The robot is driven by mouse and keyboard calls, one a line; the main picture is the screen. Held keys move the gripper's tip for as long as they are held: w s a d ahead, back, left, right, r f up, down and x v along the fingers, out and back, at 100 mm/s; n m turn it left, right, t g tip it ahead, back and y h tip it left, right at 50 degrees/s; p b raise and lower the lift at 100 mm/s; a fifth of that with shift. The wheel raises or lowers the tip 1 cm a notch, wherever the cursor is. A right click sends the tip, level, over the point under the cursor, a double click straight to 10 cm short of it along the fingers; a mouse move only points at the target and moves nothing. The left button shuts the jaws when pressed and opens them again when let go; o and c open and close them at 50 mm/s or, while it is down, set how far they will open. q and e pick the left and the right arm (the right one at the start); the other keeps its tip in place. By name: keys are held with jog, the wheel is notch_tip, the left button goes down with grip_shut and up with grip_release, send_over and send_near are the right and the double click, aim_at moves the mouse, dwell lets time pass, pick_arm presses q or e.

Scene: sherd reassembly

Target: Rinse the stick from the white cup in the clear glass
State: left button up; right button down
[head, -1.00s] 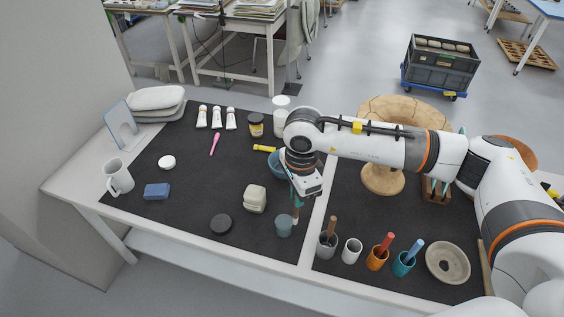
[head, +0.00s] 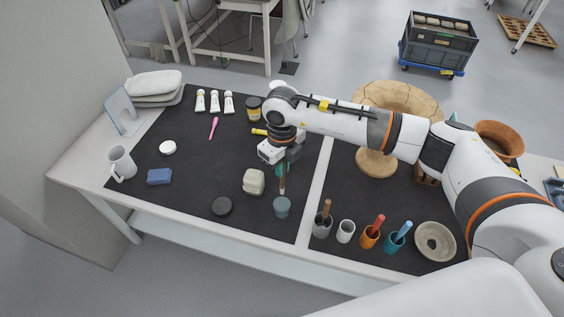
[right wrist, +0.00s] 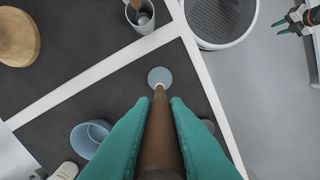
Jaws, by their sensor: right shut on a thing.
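My right gripper (right wrist: 158,125) is shut on a brown stick (right wrist: 160,128), which points down with a pale tip. In the head view the gripper (head: 283,163) holds the stick (head: 282,184) upright above the clear glass (head: 282,209), which looks blue-grey. The tip is at or just above the rim; I cannot tell whether it is inside. The glass also shows in the right wrist view (right wrist: 160,73), beyond the tip. The white cup (head: 346,232) stands empty to the right. My left gripper (right wrist: 287,25) shows small at the wrist view's corner, its fingers apart, over the floor.
A grey cup (head: 321,228) with a brown stick, an orange cup (head: 369,238) and a teal cup (head: 393,243) stand near the front right. A blue bowl (right wrist: 88,140) is close to the gripper.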

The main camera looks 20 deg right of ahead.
aim_at(283, 189)
notch_tip(283, 189, down, 2)
jog(key=shift+f+b, duration=0.2)
jog(key=shift+b, duration=0.3)
notch_tip(283, 189, down, 8)
jog(key=b, duration=0.7)
jog(key=shift+d, duration=0.1)
